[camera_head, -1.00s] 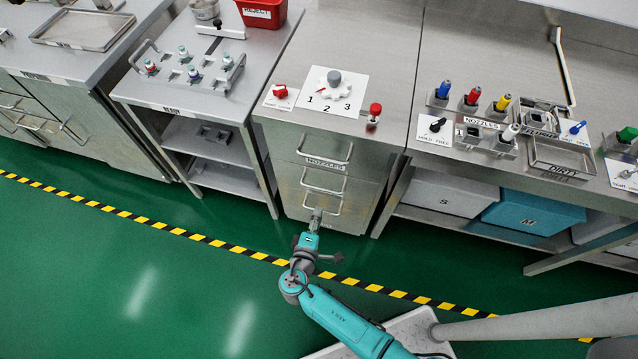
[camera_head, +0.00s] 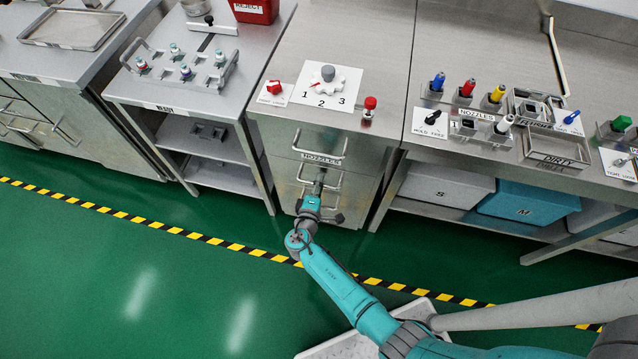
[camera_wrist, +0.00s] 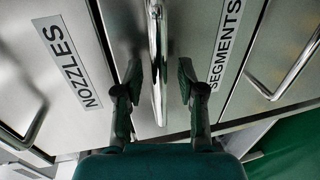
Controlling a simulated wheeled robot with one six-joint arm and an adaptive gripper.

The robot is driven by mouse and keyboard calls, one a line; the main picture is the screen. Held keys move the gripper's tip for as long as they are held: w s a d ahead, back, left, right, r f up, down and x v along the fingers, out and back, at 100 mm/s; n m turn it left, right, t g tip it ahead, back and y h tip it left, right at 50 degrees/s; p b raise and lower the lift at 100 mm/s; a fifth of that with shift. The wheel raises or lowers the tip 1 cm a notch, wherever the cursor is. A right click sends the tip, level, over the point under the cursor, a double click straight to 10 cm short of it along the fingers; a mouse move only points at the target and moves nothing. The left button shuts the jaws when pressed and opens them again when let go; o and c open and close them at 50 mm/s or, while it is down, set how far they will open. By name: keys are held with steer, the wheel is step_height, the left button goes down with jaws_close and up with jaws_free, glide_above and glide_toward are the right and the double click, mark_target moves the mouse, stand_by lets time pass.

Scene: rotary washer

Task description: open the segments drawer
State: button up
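The segments drawer (camera_wrist: 208,88) is the steel drawer front labelled SEGMENTS, below the NOZZLES drawer (camera_wrist: 75,65) in the cabinet. It looks shut. Its bar handle (camera_wrist: 157,30) runs between the two fingers of my gripper (camera_wrist: 159,70) in the wrist view. The fingers are open, one on each side of the bar, with a visible gap to each. In the head view my gripper (camera_head: 317,190) is at the second handle from the top, partly covering it and hiding the SEGMENTS label.
The NOZZLES handle (camera_head: 320,150) is just above. Another handle (camera_wrist: 285,75) lies beyond the SEGMENTS label. A rack table (camera_head: 205,95) stands left of the cabinet, and a bench with grey and blue bins (camera_head: 530,205) stands right. The green floor in front is clear.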

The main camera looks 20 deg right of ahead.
steer(key=shift+w, duration=0.1)
jaws_close()
stand_by(0.3)
